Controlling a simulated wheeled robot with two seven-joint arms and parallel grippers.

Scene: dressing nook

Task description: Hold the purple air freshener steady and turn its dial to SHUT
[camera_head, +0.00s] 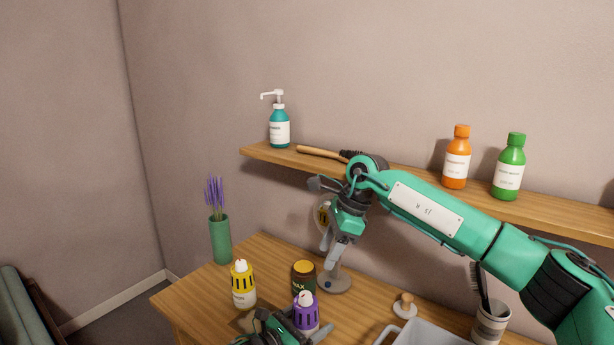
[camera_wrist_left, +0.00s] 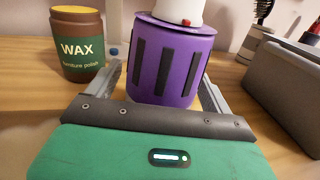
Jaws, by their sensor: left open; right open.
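The purple air freshener (camera_head: 306,318) stands upright on the wooden table, with a white top and dark slots in its side. In the left wrist view the purple air freshener (camera_wrist_left: 170,62) fills the middle; its top is cut off and no dial marking can be read. My left gripper (camera_head: 298,333) is open, with one finger on each side of the purple body. I cannot tell whether the fingers touch it. My right gripper (camera_head: 330,250) is open and empty, pointing down above and behind the purple air freshener.
A yellow air freshener (camera_head: 243,287) and a brown wax jar (camera_head: 303,276) stand close by. A round stand (camera_head: 334,283) is under my right gripper. A grey bin (camera_head: 425,334), a wooden knob (camera_head: 405,306) and a brush cup (camera_head: 490,325) are to the right. A shelf (camera_head: 262,153) with bottles runs behind.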

